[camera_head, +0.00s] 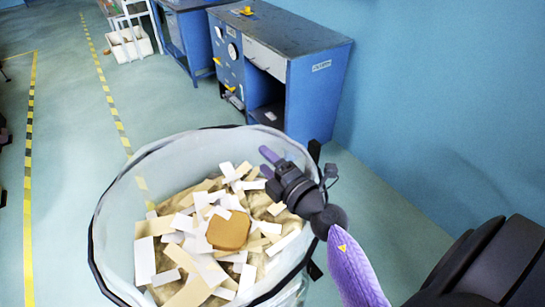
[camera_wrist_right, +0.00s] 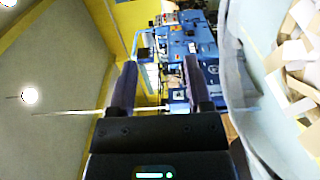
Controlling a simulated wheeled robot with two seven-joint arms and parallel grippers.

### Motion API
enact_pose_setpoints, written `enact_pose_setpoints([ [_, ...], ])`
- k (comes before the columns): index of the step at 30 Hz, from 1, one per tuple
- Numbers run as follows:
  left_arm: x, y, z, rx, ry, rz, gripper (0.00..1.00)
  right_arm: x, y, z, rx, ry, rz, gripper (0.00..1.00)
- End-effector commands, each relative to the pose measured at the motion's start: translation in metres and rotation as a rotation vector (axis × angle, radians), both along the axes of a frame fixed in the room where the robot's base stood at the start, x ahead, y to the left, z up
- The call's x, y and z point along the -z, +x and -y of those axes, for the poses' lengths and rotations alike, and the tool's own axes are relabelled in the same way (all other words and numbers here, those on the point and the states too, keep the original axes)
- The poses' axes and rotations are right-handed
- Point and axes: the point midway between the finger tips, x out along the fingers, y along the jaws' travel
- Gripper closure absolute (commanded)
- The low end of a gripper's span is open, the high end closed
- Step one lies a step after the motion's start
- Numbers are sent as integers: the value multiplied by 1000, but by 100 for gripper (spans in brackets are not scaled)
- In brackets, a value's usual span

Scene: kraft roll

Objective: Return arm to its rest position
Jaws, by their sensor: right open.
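My right gripper (camera_head: 268,169) is over the right rim of a large round bin (camera_head: 112,215) in the head view. Its fingers point up and to the left, and it is empty. In the right wrist view the two fingers of my right gripper (camera_wrist_right: 158,88) stand apart with nothing between them. A brown kraft piece (camera_head: 228,231), rounded and block-like, lies on top of the scraps in the bin, apart from the gripper. My left gripper does not show.
White and tan scraps (camera_head: 184,222) fill the bin, and they also show in the right wrist view (camera_wrist_right: 290,70). A blue workbench (camera_head: 318,90) stands behind the bin by the blue wall (camera_head: 440,90). Open floor (camera_head: 75,130) with yellow-black lines lies to the left.

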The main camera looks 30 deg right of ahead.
Motion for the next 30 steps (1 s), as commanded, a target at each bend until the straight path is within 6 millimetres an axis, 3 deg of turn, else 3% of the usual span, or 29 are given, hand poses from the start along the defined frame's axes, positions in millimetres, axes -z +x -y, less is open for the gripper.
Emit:
enact_pose_setpoints([
  [9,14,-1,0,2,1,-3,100,4,-72,7,1,0,-4,36],
  [12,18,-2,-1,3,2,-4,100,3,-87,8,0,0,-2,36],
  [20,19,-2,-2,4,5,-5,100,-8,-93,13,41,45,32,36],
  [23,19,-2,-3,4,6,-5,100,-27,-89,31,231,268,117,36],
  [25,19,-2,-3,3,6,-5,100,-24,-91,47,420,512,109,36],
  [28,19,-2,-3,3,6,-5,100,9,-101,49,637,810,-45,36],
  [30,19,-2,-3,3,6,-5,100,35,-111,37,743,955,-203,36],
])
